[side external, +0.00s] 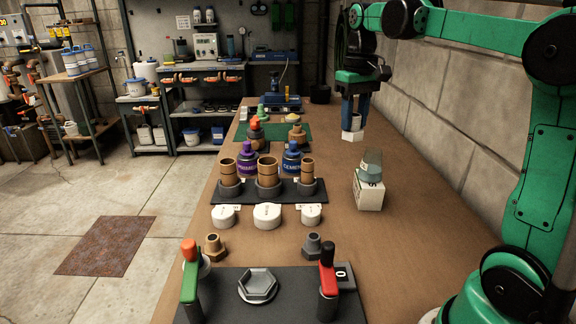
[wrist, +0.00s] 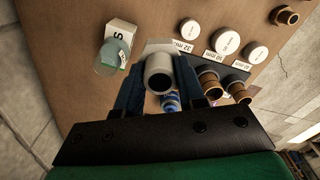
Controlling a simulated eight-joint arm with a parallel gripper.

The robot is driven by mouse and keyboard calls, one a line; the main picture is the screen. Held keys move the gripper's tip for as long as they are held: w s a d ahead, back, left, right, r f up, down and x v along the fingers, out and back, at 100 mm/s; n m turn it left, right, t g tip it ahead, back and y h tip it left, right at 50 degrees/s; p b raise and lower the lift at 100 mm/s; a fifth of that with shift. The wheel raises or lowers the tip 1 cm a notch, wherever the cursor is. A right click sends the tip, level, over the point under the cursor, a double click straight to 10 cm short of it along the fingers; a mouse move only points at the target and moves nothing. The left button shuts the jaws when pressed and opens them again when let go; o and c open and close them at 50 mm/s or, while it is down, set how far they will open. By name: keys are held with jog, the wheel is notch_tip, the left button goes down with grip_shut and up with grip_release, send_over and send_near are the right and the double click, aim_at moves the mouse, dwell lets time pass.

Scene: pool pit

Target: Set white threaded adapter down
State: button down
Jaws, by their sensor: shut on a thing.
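The white threaded adapter (side external: 352,135) hangs from my gripper (side external: 354,120), over the right part of the bench. My gripper is shut on it, with one blue finger on each side. In the wrist view the adapter (wrist: 159,75) shows its round open end and a wider flat-sided collar behind it. It appears to be above the bench top, but the exact gap is hard to tell. Its threads are too small to make out.
A white box (side external: 369,195) with a clear jar (side external: 372,163) on it stands nearer the camera. Brown fittings stand on a dark rack (side external: 250,193), left of bare bench. White caps (side external: 267,215) lie before it. Purple (side external: 247,158) and blue (side external: 292,160) containers stand behind.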

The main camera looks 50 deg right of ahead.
jog(key=s+a+m, duration=0.3)
jog(key=s, duration=0.3)
jog(key=shift+m, duration=0.3)
jog(key=f, duration=2)
jog(key=shift+w+a, duration=0.15)
jog(key=shift+a, duration=0.05)
jog(key=shift+f, duration=0.15)
jog(key=c, duration=0.5)
grip_release()
